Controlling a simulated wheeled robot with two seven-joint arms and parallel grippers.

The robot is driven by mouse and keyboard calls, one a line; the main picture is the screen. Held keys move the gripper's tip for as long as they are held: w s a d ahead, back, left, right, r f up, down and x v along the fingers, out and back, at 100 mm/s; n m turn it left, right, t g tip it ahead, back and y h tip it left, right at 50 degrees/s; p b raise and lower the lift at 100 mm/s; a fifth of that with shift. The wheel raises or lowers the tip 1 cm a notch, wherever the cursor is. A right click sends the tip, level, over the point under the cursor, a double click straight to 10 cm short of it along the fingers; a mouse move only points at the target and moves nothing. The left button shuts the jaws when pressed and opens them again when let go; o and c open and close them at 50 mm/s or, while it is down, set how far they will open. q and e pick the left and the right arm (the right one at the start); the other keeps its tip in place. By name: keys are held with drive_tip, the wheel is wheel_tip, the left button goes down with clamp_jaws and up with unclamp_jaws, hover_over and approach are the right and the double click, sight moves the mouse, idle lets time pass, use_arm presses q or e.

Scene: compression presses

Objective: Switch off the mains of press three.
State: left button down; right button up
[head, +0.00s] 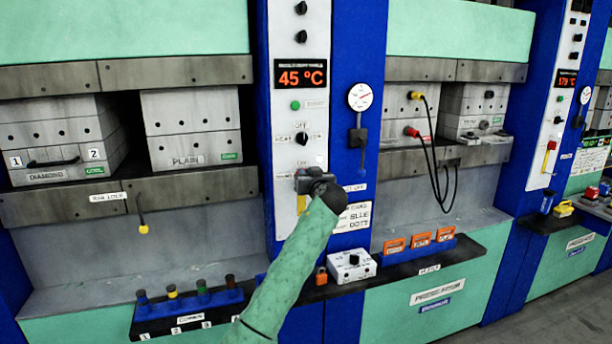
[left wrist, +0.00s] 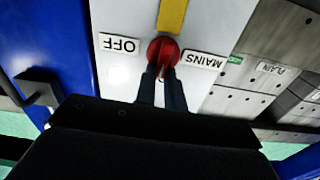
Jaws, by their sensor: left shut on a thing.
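My left gripper (head: 312,180) is at the white control column (head: 313,105) under the orange 45 °C display (head: 301,73). In the left wrist view my left gripper (left wrist: 163,78) is shut on the red mains switch (left wrist: 163,49), one finger on each side. A MAINS label (left wrist: 204,61) and an OFF label (left wrist: 119,45) lie on opposite sides of the switch. The picture does not make clear which way the switch points. In the head view my gripper and wrist hide the switch. My right gripper is not in view.
Below stand a white box with a black knob (head: 352,265) and an orange padlock (head: 321,276). Another control column (head: 560,100) with a display is at the far right.

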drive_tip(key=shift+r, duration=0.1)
use_arm(q)
drive_tip(key=shift+w+d+f+m+p, duration=0.1)
drive_tip(key=shift+d+f+m+p, duration=0.5)
drive_tip(key=shift+m, duration=2.35)
drive_tip(key=shift+w+a+m+p, duration=0.1)
drive_tip(key=shift+m+p, duration=1.05)
drive_tip(key=shift+m, duration=1.85)
drive_tip(key=shift+w+d+f+m+p, duration=0.1)
drive_tip(key=shift+d+f+m+p, duration=0.5)
drive_tip(key=shift+m, duration=2.35)
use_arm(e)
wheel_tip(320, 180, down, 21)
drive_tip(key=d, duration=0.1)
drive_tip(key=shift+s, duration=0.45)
use_arm(q)
drive_tip(key=shift+a+r, duration=0.25)
drive_tip(key=shift+r, duration=0.05)
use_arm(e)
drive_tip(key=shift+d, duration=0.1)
use_arm(q)
drive_tip(key=c, duration=1.5)
unclamp_jaws()
drive_tip(key=shift+s, duration=0.15)
